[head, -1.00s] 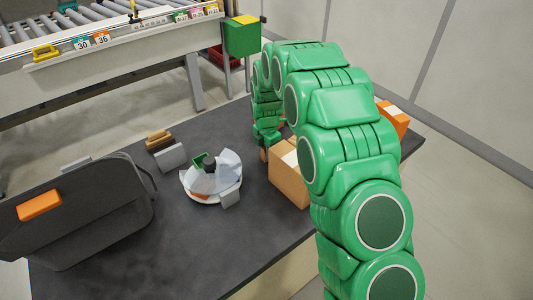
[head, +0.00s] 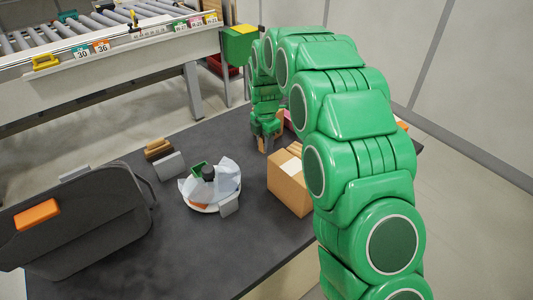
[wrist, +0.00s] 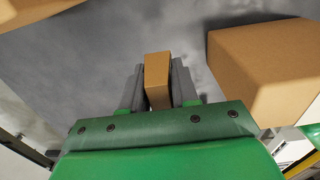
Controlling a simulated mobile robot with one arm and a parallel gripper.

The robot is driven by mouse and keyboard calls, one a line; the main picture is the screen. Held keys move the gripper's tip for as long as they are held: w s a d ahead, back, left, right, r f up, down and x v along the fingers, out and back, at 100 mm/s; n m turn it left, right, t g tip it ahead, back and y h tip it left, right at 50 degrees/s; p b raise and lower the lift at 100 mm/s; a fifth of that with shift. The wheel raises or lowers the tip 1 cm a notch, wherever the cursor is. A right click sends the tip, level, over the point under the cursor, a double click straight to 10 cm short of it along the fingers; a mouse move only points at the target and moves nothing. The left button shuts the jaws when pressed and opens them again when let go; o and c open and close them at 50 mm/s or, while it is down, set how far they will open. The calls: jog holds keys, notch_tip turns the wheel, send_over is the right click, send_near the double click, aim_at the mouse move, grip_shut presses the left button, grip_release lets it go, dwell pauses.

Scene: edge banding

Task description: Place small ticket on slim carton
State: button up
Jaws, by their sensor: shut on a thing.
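My gripper (wrist: 158,88) is shut on a slim brown carton (wrist: 157,70), which stands between its two grey fingers in the wrist view. In the head view my gripper (head: 265,135) points down over the far part of the dark table, and a little of the slim carton (head: 263,146) shows at its fingers. I cannot make out the small ticket for sure. A pale label-like patch lies on top of a larger cardboard box (head: 288,190), just nearer than my gripper. Whether the slim carton touches the table is unclear.
A white round dish (head: 211,205) with clear flaps and a dark knob stands mid-table. Grey blocks (head: 171,165) and a brown brush-like item (head: 158,149) lie left of it. A dark bin (head: 80,235) fills the left. Another large box (wrist: 265,65) is right of the gripper.

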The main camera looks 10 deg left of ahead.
notch_tip(320, 180, up, 25)
jog(key=s+d, duration=0.7)
jog(key=s, duration=0.6)
jog(key=s+d, duration=0.7)
jog(key=s, duration=0.6)
send_over(294, 166)
jog(key=s, duration=0.1)
notch_tip(294, 166, down, 14)
jog(key=shift+s+d+r, duration=0.1)
jog(key=shift+d+r, duration=0.05)
jog(key=shift+w+a+f, duration=0.2)
jog(key=shift+w+f, duration=0.4)
jog(key=shift+f, duration=1.65)
jog(key=shift+f, duration=0.1)
